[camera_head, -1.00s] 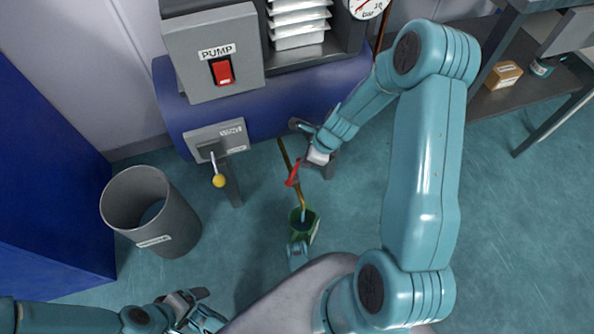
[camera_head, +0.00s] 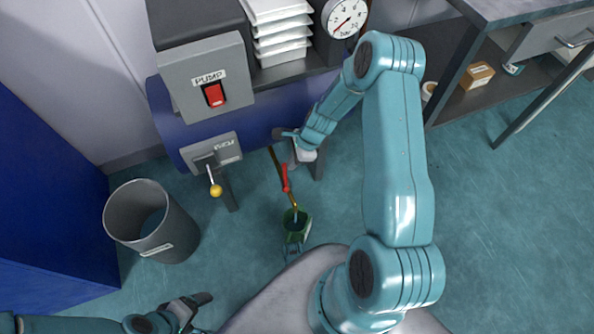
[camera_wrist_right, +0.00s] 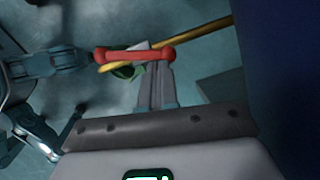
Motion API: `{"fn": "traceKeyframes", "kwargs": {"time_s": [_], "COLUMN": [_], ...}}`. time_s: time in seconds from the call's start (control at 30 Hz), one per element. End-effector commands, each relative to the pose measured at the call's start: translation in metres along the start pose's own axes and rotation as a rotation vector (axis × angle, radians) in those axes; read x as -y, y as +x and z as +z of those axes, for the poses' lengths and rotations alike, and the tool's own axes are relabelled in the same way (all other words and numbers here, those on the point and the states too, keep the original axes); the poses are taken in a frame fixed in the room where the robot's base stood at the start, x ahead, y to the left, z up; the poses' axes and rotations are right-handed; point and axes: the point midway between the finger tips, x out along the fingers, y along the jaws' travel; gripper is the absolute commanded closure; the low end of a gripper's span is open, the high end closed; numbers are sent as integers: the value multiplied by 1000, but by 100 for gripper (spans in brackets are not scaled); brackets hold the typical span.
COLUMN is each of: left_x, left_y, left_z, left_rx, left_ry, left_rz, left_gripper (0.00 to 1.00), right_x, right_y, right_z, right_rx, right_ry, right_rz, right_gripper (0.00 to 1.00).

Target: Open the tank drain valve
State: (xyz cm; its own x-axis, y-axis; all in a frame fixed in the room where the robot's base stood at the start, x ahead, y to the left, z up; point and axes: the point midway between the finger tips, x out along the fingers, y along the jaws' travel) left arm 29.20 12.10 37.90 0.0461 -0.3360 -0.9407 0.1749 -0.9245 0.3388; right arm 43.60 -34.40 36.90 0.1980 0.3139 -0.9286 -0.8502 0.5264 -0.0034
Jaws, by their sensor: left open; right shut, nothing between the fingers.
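The drain valve's red handle (camera_head: 285,179) sits on a thin brass pipe (camera_head: 274,158) that slopes down from the blue tank (camera_head: 258,118). In the right wrist view the handle (camera_wrist_right: 120,54) lies at a slight angle to the pipe (camera_wrist_right: 205,33). My right gripper (camera_head: 298,154) is shut and empty close to the handle's upper end. In its wrist view the shut fingers (camera_wrist_right: 155,78) overlap the handle near one end; I cannot tell whether they touch it. My left gripper (camera_head: 196,306) is open and empty at the bottom left, far from the valve.
A green container (camera_head: 298,238) stands below the pipe's lower end. A grey panel with a yellow-knobbed lever (camera_head: 215,189) and a pump box (camera_head: 207,77) are left of the valve. A grey bin (camera_head: 150,222) stands at left. The floor at right is clear.

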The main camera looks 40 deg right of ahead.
Motion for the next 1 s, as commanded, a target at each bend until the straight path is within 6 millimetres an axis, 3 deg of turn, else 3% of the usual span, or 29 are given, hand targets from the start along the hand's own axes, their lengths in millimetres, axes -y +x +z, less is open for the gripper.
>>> {"fn": "traceKeyframes", "kwargs": {"time_s": [0.43, 1.0], "left_x": [-2, -2], "left_y": [-4, -5], "left_z": [1, 1], "left_rx": [2, 2], "left_ry": [2, 2], "left_rz": [0, 0], "left_gripper": [14, 14], "right_x": [0, -15], "right_y": [2, 7], "right_z": [3, 13], "right_rx": [1, 4], "right_ry": [-51, -50], "right_rz": [24, 30], "right_gripper": [100, 100]}}
